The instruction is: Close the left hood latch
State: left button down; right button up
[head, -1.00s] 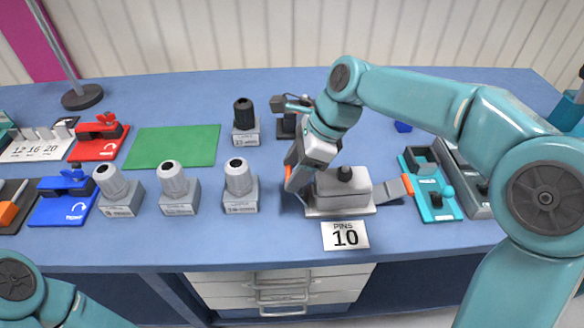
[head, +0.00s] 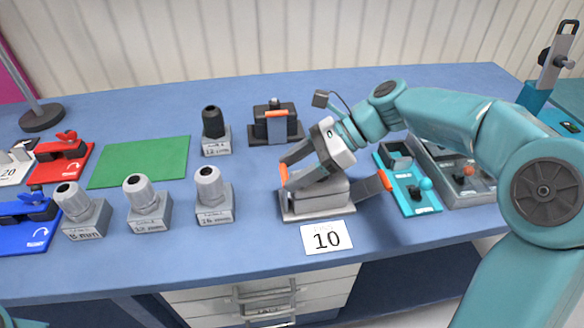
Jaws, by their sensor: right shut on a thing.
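The grey connector hood (head: 318,197) sits on the blue bench, its top partly hidden by my right gripper. Its left latch (head: 283,174), with an orange grip, is at the hood's left end. My right gripper (head: 287,172) reaches over the hood from the right and is shut on this latch; the fingers hide much of the lever. The right latch (head: 371,188), dark with an orange tip, is swung outward to the right. My left gripper is out of view.
A card reading 10 (head: 326,238) lies in front of the hood. Grey cable glands (head: 213,197) stand to the left, and a black housing with an orange-gripped latch (head: 275,124) behind. A teal fixture (head: 409,183) and a grey tray (head: 461,180) are close right. The green mat (head: 138,161) is bare.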

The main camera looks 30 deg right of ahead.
dwell(0.3)
jog(key=o, duration=1.5)
jog(key=shift+d, duration=0.1)
jog(key=shift+r, duration=0.1)
jog(key=p+v, duration=0.2)
jog(key=v, duration=1.4)
jog(key=shift+d+p, duration=0.2)
jog(key=shift+p, duration=0.1)
jog(key=shift+s, duration=0.1)
